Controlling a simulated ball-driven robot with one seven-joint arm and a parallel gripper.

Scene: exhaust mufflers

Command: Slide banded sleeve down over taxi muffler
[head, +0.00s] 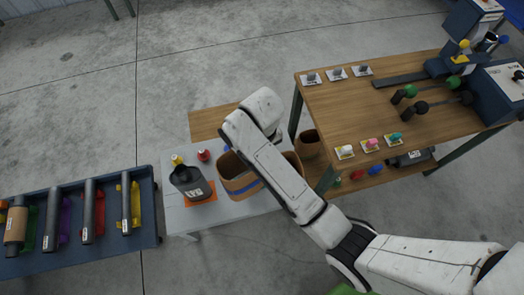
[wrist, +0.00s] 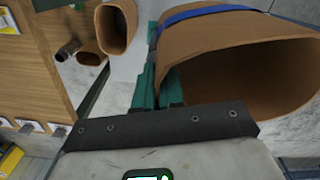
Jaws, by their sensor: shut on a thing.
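The banded sleeve (head: 234,173), a brown open tube with a blue band, is over the small grey table in the head view. In the wrist view the sleeve (wrist: 215,50) fills the upper right, its wide mouth facing the camera. My gripper (wrist: 158,75) is shut on the sleeve's wall with its teal fingers. In the head view the fingers are mostly hidden behind my arm. A dark vessel (head: 190,182) with a yellow top and a white label stands on an orange mat, left of the sleeve. I cannot tell which item is the taxi muffler.
A blue rack (head: 148,218) at the left holds several dark cylinders. Another sleeve (wrist: 116,28) is close to the held one, and a smaller brown tube (head: 309,144) is beside the wooden workbench (head: 385,105). A red-topped item (head: 204,156) is behind the vessel.

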